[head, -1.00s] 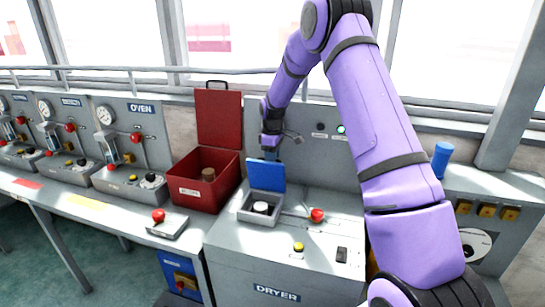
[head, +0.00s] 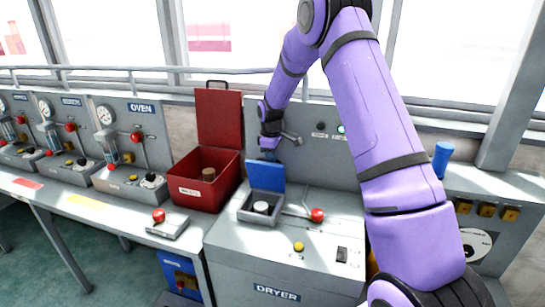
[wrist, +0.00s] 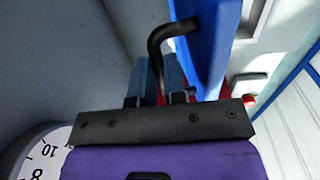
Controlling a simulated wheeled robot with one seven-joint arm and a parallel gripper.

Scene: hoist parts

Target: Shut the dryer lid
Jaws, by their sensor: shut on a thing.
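The blue dryer lid (head: 265,176) stands raised, near upright, at the back of the open grey dryer chamber (head: 246,213). A round white-topped thing (head: 261,207) sits inside the chamber. My gripper (head: 270,152) is behind and above the lid's top edge, with its fingertips partly hidden in the head view. In the wrist view, my gripper (wrist: 160,75) has its two fingers shut on the bent black lid handle (wrist: 157,48), which joins the blue lid (wrist: 212,50) at the right.
A red box (head: 209,192) with its lid up stands just left of the dryer. A red knob (head: 317,215) and a yellow button (head: 299,246) are on the dryer top. A blue cylinder (head: 441,160) stands on the right bench. A grey panel rises behind the dryer.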

